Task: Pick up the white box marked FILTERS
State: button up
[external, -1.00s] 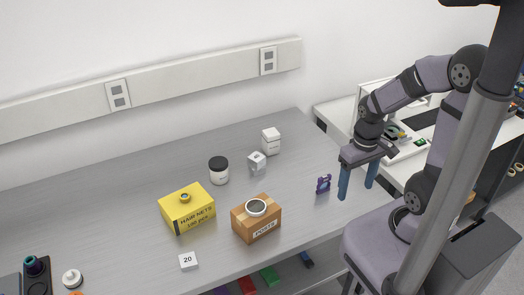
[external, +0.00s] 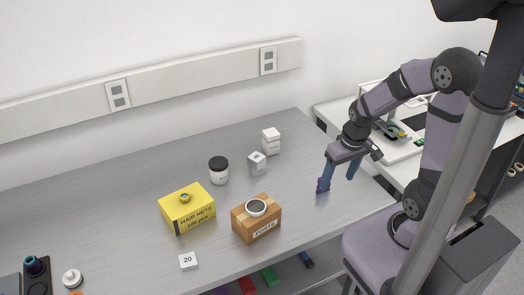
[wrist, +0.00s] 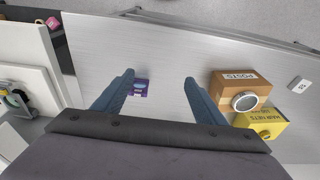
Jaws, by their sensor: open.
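Two small white items stand at the back of the grey bench in the external view: a taller white one (external: 271,142) and a lower white cube-like box (external: 257,163) in front of it. Both have markings too small to read, so I cannot tell which says FILTERS. Neither shows in the wrist view. My gripper (external: 337,181) is open and empty, pointing down over the right part of the bench, to the right of and nearer than both. Its fingers also show in the wrist view (wrist: 159,78).
A purple part (wrist: 140,88) lies by one finger. A brown POSTS box (external: 262,228) with a round item on top and a yellow HAIR NETS box (external: 190,212) stand left. A black-lidded white jar (external: 218,171) stands behind them. A white 20 block (external: 188,261) is at the front.

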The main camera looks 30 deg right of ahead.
jog(key=w+a+f+t+b, duration=0.1)
jog(key=w+f+t+b, duration=0.25)
jog(key=w, duration=0.65)
jog(key=w+a+f+t+b, duration=0.1)
jog(key=w+f+t+b, duration=0.25)
jog(key=w, duration=0.75)
jog(key=t+b, duration=0.3)
jog(key=t, duration=0.1)
send_near(274, 138)
jog(key=shift+m, duration=0.3)
jog(key=x, duration=0.5)
jog(key=shift+a+f, duration=0.25)
jog(key=shift+f, duration=0.15)
jog(key=shift+w+r+t+h, duration=0.1)
jog(key=shift+w+t+h, duration=0.2)
jog(key=shift+w, duration=0.05)
jog(key=shift+w, duration=0.1)
jog(key=shift+p+x, duration=1.3)
jog(key=shift+x, duration=0.5)
jog(key=shift+d+p+x, duration=0.2)
jog(key=shift+p+x, duration=0.5)
jog(key=shift+x, duration=1)
jog(key=c, duration=1.2)
